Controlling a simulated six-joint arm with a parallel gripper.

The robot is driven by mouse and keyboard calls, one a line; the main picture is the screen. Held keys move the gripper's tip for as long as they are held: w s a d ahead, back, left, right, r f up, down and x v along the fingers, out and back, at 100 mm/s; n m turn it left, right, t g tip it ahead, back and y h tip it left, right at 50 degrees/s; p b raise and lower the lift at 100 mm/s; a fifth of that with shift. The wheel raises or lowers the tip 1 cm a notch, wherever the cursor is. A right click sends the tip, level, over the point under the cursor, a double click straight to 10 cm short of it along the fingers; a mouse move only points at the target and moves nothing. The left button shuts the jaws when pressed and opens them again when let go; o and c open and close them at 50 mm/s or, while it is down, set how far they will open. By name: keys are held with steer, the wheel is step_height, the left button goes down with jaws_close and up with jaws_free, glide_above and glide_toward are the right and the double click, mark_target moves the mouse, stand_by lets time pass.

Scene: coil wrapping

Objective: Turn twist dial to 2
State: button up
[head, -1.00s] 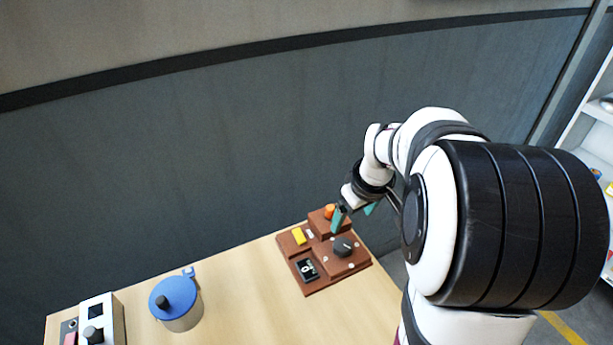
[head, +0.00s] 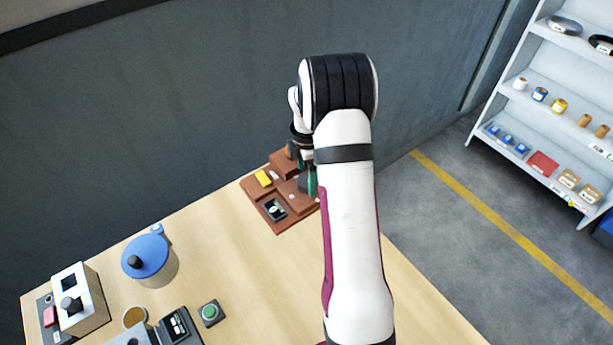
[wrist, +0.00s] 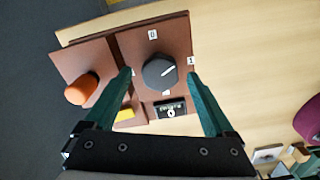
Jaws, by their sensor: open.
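The twist dial (wrist: 158,74) is a dark round knob on a brown wooden panel (wrist: 123,42). Its white pointer line aims to the right and slightly up, roughly toward the label 1; a label 0 is above it and another small, unclear label is below. A small dark display (wrist: 170,111) sits below the dial; it also shows in the head view (head: 275,209). My gripper (wrist: 160,75) is open, with one teal finger on each side of the dial and visible gaps. In the head view my arm largely hides the dial and gripper.
An orange knob (wrist: 82,90) and a yellow block (wrist: 125,114) are on the same panel, left of the dial in the wrist view. A blue-lidded pot (head: 150,262), a green button box (head: 210,313) and a switch box (head: 80,300) stand on the table. The mid-table is clear.

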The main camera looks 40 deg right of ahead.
steer(key=shift+f, duration=0.6)
steer(key=c, duration=1.4)
